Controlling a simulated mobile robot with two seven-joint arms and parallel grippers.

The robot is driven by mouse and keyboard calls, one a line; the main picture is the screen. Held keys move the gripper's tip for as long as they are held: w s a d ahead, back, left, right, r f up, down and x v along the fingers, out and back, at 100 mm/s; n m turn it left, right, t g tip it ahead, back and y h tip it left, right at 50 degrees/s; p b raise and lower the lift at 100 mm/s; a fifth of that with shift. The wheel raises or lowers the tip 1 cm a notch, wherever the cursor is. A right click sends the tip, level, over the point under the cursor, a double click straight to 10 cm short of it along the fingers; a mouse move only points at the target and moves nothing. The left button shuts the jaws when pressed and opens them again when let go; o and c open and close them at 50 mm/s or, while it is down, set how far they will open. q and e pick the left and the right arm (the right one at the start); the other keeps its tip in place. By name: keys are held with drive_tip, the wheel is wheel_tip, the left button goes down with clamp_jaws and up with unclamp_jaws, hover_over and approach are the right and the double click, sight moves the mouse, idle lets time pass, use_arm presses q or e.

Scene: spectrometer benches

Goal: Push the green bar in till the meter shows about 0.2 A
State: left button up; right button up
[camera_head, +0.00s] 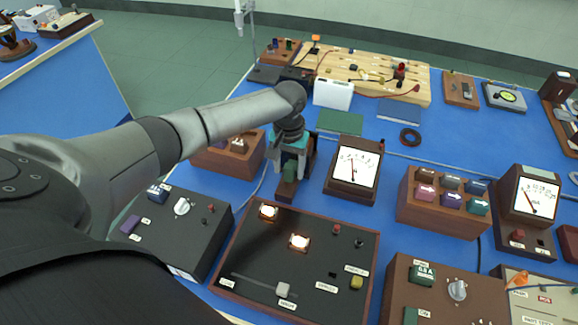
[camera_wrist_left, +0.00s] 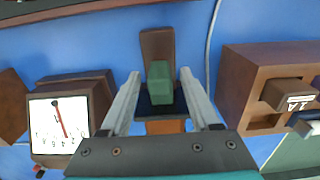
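The green bar (camera_head: 290,171) sits on a narrow brown wooden stand (camera_head: 286,190) left of the meter; in the left wrist view it is a short green block (camera_wrist_left: 160,82). My left gripper (camera_head: 289,155) is over the bar. In the wrist view its two fingers (camera_wrist_left: 160,85) stand on either side of the bar, with visible gaps, so it is open around it. The nearest meter (camera_head: 357,167) has a white face, also in the wrist view (camera_wrist_left: 60,125); its needle stands near upright, but the scale is too small to read. My right gripper is in neither view.
A black panel (camera_head: 255,262) with two lit lamps is in front. A wooden box with coloured plugs (camera_head: 445,202) and a second meter (camera_head: 538,199) are to the right. A brown block (camera_head: 228,155) stands close on the left.

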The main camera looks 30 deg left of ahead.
use_arm(q)
wheel_tip(320, 180, up, 15)
drive_tip(key=p, duration=0.3)
drive_tip(key=shift+r, duration=0.15)
drive_tip(key=shift+r, duration=0.1)
idle(0.6)
